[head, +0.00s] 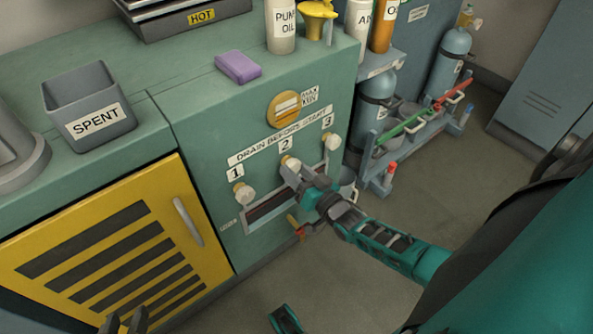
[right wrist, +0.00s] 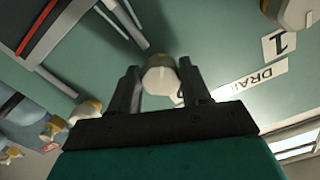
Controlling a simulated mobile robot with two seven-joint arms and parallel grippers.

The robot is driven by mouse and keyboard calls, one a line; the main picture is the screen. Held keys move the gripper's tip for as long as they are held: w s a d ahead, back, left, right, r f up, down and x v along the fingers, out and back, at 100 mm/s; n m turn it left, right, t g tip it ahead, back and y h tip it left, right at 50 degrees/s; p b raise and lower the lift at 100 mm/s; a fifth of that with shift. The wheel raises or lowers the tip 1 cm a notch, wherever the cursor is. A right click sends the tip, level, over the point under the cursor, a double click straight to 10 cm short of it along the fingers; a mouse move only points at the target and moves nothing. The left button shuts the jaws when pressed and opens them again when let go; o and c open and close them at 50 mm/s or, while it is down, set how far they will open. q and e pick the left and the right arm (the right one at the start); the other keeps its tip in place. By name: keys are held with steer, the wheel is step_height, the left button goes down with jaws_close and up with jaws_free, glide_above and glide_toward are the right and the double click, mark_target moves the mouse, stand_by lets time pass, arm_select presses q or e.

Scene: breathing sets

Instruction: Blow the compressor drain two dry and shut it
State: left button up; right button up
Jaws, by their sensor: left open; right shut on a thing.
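The compressor is a green cabinet with a row of drain knobs under a "DRAIN BEFORE START" label (head: 280,137). The drain two knob (head: 290,162), pale with a brass base, sits below the "2" sign. My right gripper (head: 293,175) is shut on it. In the right wrist view the pale knob (right wrist: 160,78) lies between the two dark fingers (right wrist: 160,90). Drain one knob (head: 243,191) and drain three knob (head: 332,142) stand either side, untouched. My left gripper (head: 124,322) is open and empty at the bottom left edge, away from the knobs. Any water at the outlet is too small to tell.
A dark recessed slot (head: 268,205) runs below the knobs. A purple block (head: 238,68) and a "SPENT" bin (head: 90,107) stand on top. A yellow slatted door (head: 105,250) is at left. A rack with cylinders (head: 375,108) is at right. Floor in front is clear.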

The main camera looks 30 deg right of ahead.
arm_select(q)
steer(key=shift+r, duration=0.1)
arm_select(e)
steer(key=shift+n, duration=0.6)
steer(key=o, duration=1.1)
steer(key=shift+c, duration=0.2)
arm_select(q)
steer(key=p, duration=0.1)
steer(key=r+p, duration=0.1)
steer(key=p, duration=0.1)
steer(key=shift+s+a+r, duration=0.2)
steer(key=shift+s+a, duration=0.1)
steer(key=shift+a, duration=0.1)
arm_select(e)
steer(key=s+d, duration=0.1)
steer(key=s, duration=1.2)
